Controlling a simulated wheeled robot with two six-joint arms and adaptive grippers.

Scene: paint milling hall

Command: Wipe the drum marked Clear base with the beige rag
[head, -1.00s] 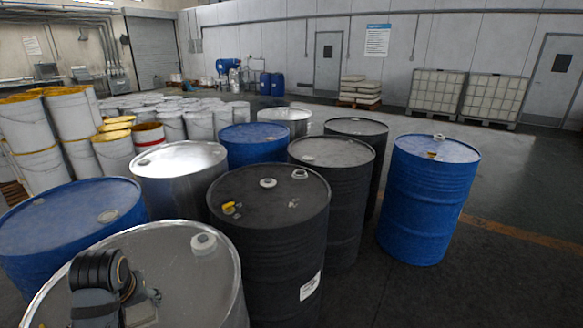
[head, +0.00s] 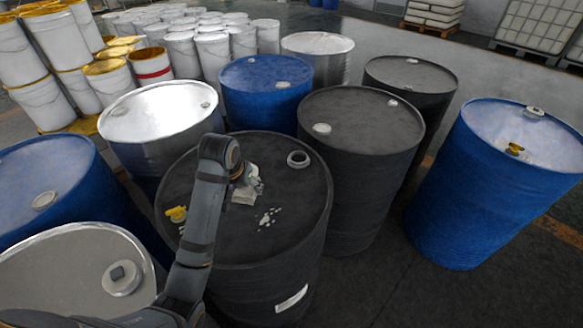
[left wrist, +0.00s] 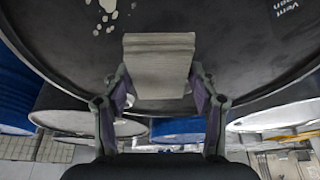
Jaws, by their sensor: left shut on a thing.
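My left gripper (head: 252,182) is over the top of the front black drum (head: 235,240). It is shut on a beige, block-like folded rag (left wrist: 158,62), which also shows as a pale patch in the head view (head: 243,197). White splashes (head: 268,217) lie on the drum lid just in front of the rag; they also show in the left wrist view (left wrist: 105,12). Whether the rag touches the lid I cannot tell. The drum has a white label (head: 292,298) low on its side, too small to read, so I cannot confirm the Clear base mark. My right gripper is not in view.
The lid carries an open-looking bung ring (head: 298,159) and a yellow fitting (head: 176,214). Close around stand a bare-metal drum (head: 160,115), another black drum (head: 360,140) and blue drums (head: 500,185). Dark floor (head: 390,270) is free at the front right.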

